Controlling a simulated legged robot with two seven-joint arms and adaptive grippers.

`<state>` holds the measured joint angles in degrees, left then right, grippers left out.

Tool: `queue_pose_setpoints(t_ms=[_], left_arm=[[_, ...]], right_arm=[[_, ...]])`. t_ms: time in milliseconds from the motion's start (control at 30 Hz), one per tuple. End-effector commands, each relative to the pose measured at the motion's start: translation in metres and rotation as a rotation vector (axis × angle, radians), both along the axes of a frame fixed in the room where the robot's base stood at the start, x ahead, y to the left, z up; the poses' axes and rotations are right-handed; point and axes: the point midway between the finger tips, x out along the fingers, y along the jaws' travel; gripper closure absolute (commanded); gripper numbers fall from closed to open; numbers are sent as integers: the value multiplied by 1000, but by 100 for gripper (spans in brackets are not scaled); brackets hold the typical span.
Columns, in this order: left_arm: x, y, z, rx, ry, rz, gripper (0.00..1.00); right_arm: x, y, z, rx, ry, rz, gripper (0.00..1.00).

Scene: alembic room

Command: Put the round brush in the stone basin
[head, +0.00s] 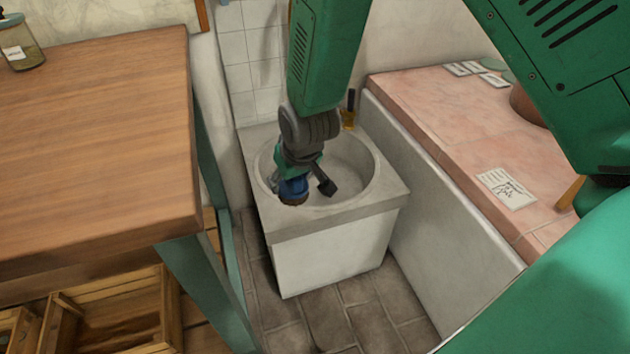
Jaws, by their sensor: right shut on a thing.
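The stone basin (355,212) is a grey block with a round hollow, standing on the floor between the wooden table and the pink counter. My right gripper (305,180) reaches down from above over the hollow, at its left front part. It is shut on the round brush (293,188), which has a blue body and brown bristles facing down. The brush shows over the hollow near its front left rim; I cannot tell whether it touches the stone. Part of the brush is hidden by the gripper. My left gripper is not in view.
A wooden table (95,150) stands left, with a glass jar (20,45) on it and wooden crates (110,315) below. A pink counter (450,130) with paper cards (506,188) lies right. A small amber bottle (348,116) stands at the basin's back rim.

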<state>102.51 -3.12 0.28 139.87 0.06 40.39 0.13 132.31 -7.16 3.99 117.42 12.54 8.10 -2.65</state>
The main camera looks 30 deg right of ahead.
Motion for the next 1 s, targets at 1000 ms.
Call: queue_pose_setpoints(t_ms=[1000], left_arm=[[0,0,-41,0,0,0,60]], right_arm=[[208,-194,-214,-8,-1,-209,83]])
